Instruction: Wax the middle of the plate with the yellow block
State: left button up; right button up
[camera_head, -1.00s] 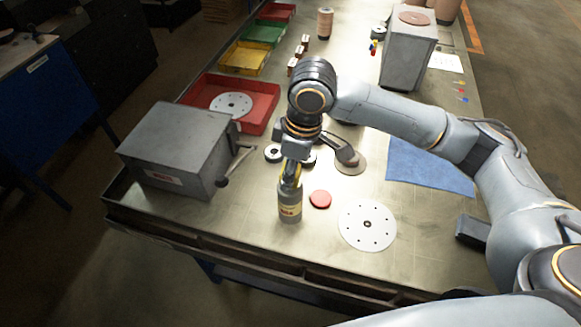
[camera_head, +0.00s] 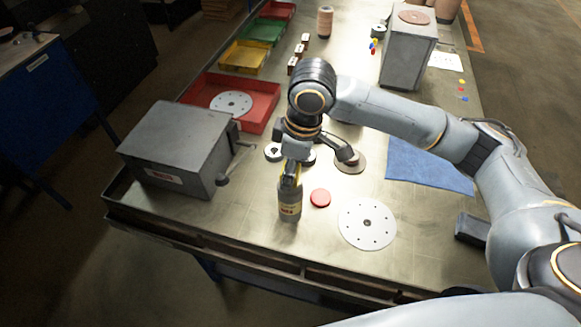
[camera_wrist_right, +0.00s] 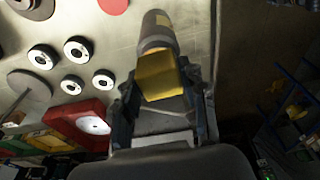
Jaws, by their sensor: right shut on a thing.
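My right gripper (camera_wrist_right: 163,105) is shut on the yellow block (camera_wrist_right: 160,75), which shows between its fingers in the wrist view. In the head view the gripper (camera_head: 290,172) points down at the mouth of a grey labelled jar (camera_head: 289,205). The jar also shows just beyond the block in the wrist view (camera_wrist_right: 155,30). Whether the block touches the jar or is partly inside it, I cannot tell. The plate (camera_head: 380,222), a white disc with small holes and a dark centre, lies flat to the right of the jar. My left gripper is not in view.
A red round lid (camera_head: 320,198) lies between jar and plate. A grey box with a crank (camera_head: 170,150) stands left. Behind are a red tray (camera_head: 268,120) and a lever tool on a disc (camera_head: 352,168). A blue cloth (camera_head: 425,168) lies right.

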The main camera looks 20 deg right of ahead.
jog(key=shift+s+f+p, duration=0.1)
jog(key=shift+p, duration=0.35)
dwell(1.5)
notch_tip(320, 180, up, 7)
jog(key=p, duration=0.9)
dwell(0.8)
jog(key=shift+d+f+b, duration=0.1)
jog(key=shift+f+b, duration=0.05)
jog(key=shift+b, duration=0.2)
jog(key=d+f+m+h+b, duration=0.1)
jog(key=d+f+m+b, duration=0.2)
jog(key=m+b, duration=0.7)
jog(key=shift+d+m+t+h+b, duration=0.35)
jog(key=shift+d+m, duration=0.55)
jog(key=shift+d, duration=0.3)
